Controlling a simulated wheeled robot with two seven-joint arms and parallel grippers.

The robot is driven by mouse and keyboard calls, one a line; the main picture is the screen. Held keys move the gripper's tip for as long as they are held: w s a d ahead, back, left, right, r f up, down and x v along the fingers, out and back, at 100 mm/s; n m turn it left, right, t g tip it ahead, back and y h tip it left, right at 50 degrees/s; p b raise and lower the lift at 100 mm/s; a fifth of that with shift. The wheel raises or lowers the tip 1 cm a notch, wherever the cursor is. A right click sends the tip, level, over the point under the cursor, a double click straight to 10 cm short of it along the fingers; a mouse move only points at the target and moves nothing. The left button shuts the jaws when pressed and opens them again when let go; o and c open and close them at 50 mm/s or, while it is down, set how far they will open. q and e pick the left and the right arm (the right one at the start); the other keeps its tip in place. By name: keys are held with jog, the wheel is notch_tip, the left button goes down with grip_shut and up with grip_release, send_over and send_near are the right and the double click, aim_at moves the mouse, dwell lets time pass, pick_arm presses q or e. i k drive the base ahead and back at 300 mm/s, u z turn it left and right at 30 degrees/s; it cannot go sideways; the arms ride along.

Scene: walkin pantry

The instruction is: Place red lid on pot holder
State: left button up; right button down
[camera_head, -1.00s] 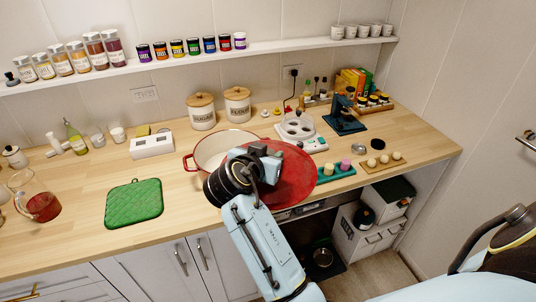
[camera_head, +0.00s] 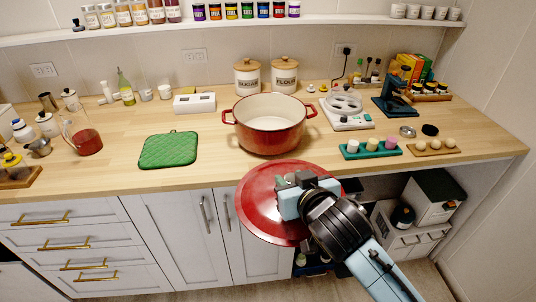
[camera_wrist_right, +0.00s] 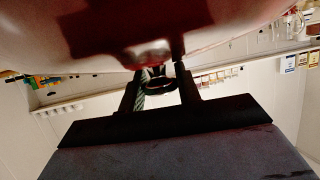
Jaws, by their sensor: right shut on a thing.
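The red lid (camera_head: 262,207) is in my right gripper (camera_head: 296,180), which is shut on its knob. The lid is held in front of the counter's front edge, tilted, with its red top facing me. In the right wrist view the lid (camera_wrist_right: 110,25) fills the upper part, and the jaws (camera_wrist_right: 160,85) close at its knob. The green quilted pot holder (camera_head: 168,149) lies flat on the counter to the left of the pot, with nothing on it. The red pot (camera_head: 270,138) stands uncovered on the counter, its cream inside showing. My left gripper is not in view.
A white toaster (camera_head: 194,103) stands behind the pot holder. A glass jug with red liquid (camera_head: 86,140) stands to its left. A teal tray (camera_head: 370,150) and a wooden egg board (camera_head: 432,149) are right of the pot. Counter around the pot holder is clear.

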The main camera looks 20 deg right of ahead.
aim_at(170, 146)
jog(key=k, duration=0.65)
jog(key=u, duration=0.4)
jog(key=i, duration=0.8)
jog(key=u, duration=0.4)
jog(key=i, duration=1)
jog(key=z, duration=0.2)
